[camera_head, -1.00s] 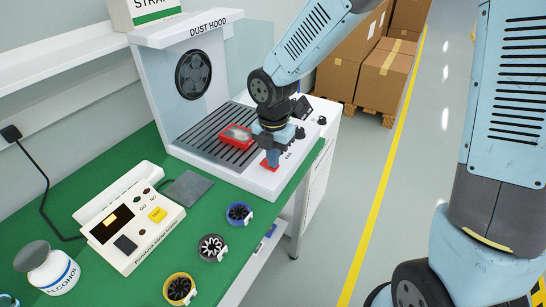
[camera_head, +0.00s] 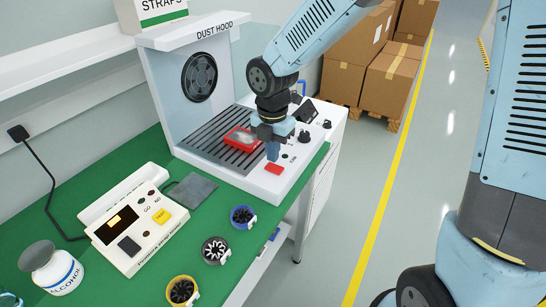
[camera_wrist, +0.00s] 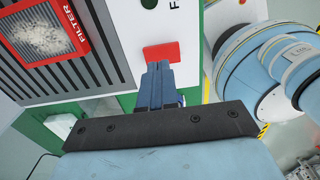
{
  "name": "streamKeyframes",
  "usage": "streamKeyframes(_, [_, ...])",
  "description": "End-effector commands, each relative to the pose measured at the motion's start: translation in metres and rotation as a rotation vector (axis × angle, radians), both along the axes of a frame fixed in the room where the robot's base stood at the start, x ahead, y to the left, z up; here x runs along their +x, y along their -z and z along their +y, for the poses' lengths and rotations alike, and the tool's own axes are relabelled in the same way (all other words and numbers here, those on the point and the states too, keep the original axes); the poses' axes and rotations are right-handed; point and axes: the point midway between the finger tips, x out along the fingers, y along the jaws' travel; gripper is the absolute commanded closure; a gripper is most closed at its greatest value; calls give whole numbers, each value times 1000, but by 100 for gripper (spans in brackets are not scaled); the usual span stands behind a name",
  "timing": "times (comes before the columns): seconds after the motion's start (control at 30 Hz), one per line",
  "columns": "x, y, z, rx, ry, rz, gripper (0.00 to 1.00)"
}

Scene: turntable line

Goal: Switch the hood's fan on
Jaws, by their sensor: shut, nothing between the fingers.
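The dust hood (camera_head: 160,95) stands at the back of the green bench, its round fan (camera_head: 200,77) set in the rear wall. A red switch (camera_head: 275,168) sits on the front right of the hood's white base and also shows in the wrist view (camera_wrist: 161,53). My gripper (camera_head: 272,152) is shut and empty, its blue fingers pointing down just above and behind the switch. In the wrist view the fingertips (camera_wrist: 158,68) are close to the switch's edge; I cannot tell if they touch. Whether the fan turns cannot be told.
A red-framed filter (camera_head: 240,140) lies on the hood's slotted grille, left of my gripper. Dark knobs (camera_head: 304,138) stand to the right.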

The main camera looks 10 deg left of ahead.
Motion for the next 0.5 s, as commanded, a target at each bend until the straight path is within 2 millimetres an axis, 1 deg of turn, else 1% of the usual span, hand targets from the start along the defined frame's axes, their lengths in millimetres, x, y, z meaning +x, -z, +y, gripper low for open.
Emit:
streamKeyframes(0.03, [1,-11,2,3,-1,-6,100])
streamKeyframes(0.3, [1,-64,2,3,-1,-6,100])
streamKeyframes(0.5, [0,-97,3,3,-4,-3,100])
